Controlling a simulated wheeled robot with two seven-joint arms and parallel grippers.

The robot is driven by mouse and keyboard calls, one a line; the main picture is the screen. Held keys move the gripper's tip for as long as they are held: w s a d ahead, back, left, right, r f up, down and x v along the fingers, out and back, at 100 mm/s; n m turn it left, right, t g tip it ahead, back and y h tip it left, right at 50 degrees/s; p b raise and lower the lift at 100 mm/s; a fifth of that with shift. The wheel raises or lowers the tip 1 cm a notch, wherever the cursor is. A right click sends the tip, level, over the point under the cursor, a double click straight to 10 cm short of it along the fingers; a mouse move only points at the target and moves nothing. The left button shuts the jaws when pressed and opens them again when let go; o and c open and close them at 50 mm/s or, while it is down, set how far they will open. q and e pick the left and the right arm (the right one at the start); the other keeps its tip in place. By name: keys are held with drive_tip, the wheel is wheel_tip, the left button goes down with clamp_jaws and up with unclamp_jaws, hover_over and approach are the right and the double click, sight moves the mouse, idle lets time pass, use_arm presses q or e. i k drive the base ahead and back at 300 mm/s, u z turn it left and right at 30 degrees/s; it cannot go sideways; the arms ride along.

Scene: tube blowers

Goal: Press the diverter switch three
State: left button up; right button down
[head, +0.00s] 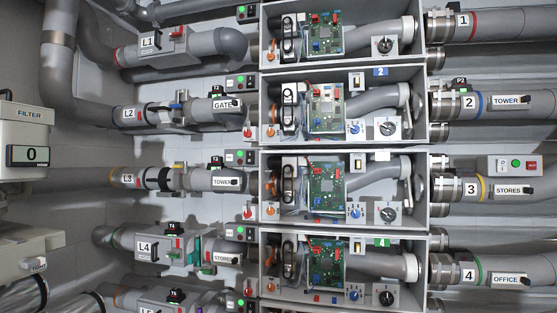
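Neither of my grippers is in the head view. The pipe labelled 3 (471,189), with a yellow ring and a STORES plate, leaves the third open box (343,226) on the right. Inside that box are a green circuit board (322,184), a small cream-framed rocker switch (358,160), a blue knob (355,212) and a black dial (388,214). A white plate (383,156) sits on its top edge. I cannot tell which of these controls is the diverter switch.
Similar open boxes stand above and below, including one with a blue 2 plate (380,71) and one with a green 4 plate (381,242). Labelled pipes run along both sides. A FILTER unit (28,125) reading 0 stands at the left. A button panel (515,166) is at the right.

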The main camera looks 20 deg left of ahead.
sight(249, 155)
drive_tip(key=u, duration=0.2)
drive_tip(key=i, duration=0.8)
drive_tip(key=u, duration=1.1)
drive_tip(key=i, duration=0.55)
drive_tip(key=u, duration=0.7)
